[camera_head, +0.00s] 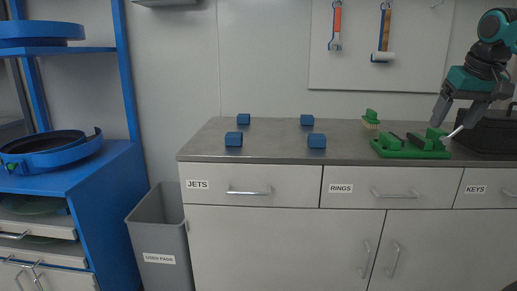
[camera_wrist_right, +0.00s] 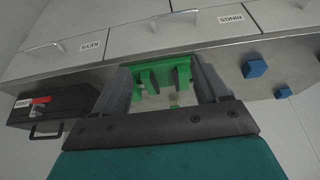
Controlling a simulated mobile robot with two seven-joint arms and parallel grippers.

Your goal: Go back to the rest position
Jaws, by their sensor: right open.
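My right gripper (camera_head: 453,124) is above the right part of the counter, pointing down, with its two fingers apart. Nothing is held between them. In the right wrist view the open fingers of my right gripper (camera_wrist_right: 162,72) frame a green fixture (camera_wrist_right: 183,70). In the head view this green fixture (camera_head: 400,152) stands on the counter, below and slightly left of the gripper. A gap between fingers and fixture is hard to judge. My left gripper is in neither view.
The grey counter (camera_head: 280,149) carries several blue cubes (camera_head: 317,141), a green-handled brush (camera_head: 371,119) and a black toolbox (camera_head: 490,132) close to the right gripper. A grey bin (camera_head: 160,225) and blue shelving (camera_head: 105,165) stand at left. Tools hang on the wall.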

